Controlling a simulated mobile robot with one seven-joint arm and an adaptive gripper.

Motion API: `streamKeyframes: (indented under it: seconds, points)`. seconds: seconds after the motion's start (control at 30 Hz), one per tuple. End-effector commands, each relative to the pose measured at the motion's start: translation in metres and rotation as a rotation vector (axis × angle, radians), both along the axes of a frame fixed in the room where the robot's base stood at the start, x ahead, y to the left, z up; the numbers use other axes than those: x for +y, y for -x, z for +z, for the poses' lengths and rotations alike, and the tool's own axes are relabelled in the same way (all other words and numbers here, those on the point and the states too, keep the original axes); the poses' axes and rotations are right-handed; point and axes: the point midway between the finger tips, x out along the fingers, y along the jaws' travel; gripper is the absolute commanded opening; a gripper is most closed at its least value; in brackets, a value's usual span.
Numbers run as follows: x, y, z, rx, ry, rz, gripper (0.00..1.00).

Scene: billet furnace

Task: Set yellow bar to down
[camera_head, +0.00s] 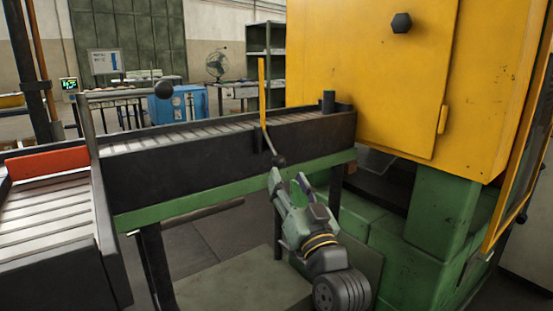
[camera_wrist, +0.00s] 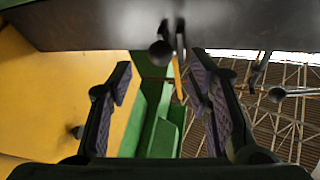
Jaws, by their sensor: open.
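The yellow bar (camera_head: 262,92) stands nearly upright at the side of the roller conveyor in the head view. A dark rod with a ball knob (camera_head: 280,160) slants down from its lower end. My gripper (camera_head: 287,177) is open just below the knob, with its fingers pointing up toward it. In the wrist view the knob (camera_wrist: 160,53) appears between and beyond the fingertips of my gripper (camera_wrist: 160,66), with nothing held. A thin strip of the yellow bar (camera_wrist: 177,78) shows beside the knob; the rest is hidden. I cannot tell whether a finger touches the knob.
The dark-sided roller conveyor (camera_head: 200,160) runs behind the lever on a green frame. A yellow furnace cabinet (camera_head: 380,80) with green base blocks stands at right.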

Motion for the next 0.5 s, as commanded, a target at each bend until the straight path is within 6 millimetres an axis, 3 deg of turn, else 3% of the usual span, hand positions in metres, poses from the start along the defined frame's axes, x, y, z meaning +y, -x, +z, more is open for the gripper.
streamKeyframes:
  seconds: [0.2,0.5]
  points:
    - [0.015,-0.037,0.019,0.000,0.001,0.003,0.46]
    - [0.022,-0.060,0.027,0.000,0.000,0.000,0.46]
